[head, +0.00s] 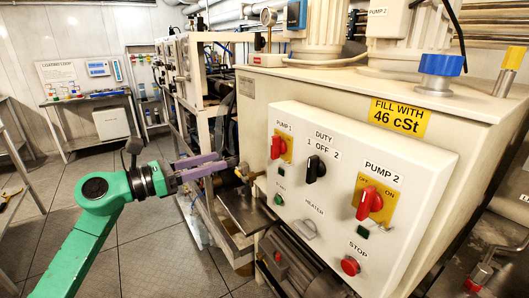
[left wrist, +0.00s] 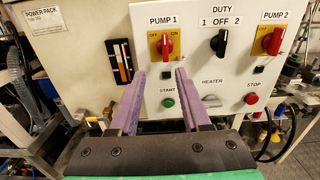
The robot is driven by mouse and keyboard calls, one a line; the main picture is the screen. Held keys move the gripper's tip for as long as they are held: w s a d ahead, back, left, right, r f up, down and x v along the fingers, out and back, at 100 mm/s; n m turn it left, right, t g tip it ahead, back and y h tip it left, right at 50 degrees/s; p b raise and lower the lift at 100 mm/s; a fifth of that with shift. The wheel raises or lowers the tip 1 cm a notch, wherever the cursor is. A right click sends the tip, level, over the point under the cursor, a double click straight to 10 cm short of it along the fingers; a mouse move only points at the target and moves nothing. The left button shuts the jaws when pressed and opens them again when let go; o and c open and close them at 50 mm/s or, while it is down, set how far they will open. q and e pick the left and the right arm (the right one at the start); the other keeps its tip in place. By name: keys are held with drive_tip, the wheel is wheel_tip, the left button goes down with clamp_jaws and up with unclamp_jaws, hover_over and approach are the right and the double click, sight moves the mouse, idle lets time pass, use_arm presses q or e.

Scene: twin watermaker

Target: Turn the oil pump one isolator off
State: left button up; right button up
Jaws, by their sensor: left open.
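The pump 1 isolator is a red rotary handle (head: 277,147) on a yellow plate, at the upper left of the white control panel (head: 340,200). In the left wrist view the red handle (left wrist: 165,44) stands roughly upright between the OFF and ON marks. My left gripper (head: 222,163) has two purple fingers and is open and empty. It is left of the panel in the head view, apart from the handle. In the left wrist view its fingertips (left wrist: 160,73) show just below the handle, one to either side. My right gripper is not in view.
The black duty switch (head: 315,168) and the red pump 2 handle (head: 370,204) sit right of pump 1. Below are a green start button (head: 278,199), a heater switch (head: 304,229) and a red stop button (head: 350,265). A brass fitting (head: 243,172) stands near my gripper.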

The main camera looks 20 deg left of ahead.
use_arm(q)
drive_tip(key=p, duration=0.3)
approach(272, 146)
drive_tip(key=p+x, duration=0.3)
drive_tip(key=x, duration=0.5)
drive_tip(key=shift+w+r, duration=0.1)
drive_tip(key=shift+w, duration=0.05)
drive_tip(key=shift+w+d, duration=0.15)
drive_tip(key=shift+d, duration=0.05)
drive_tip(key=shift+c, duration=1.2)
drive_tip(key=shift+a, duration=0.1)
clamp_jaws()
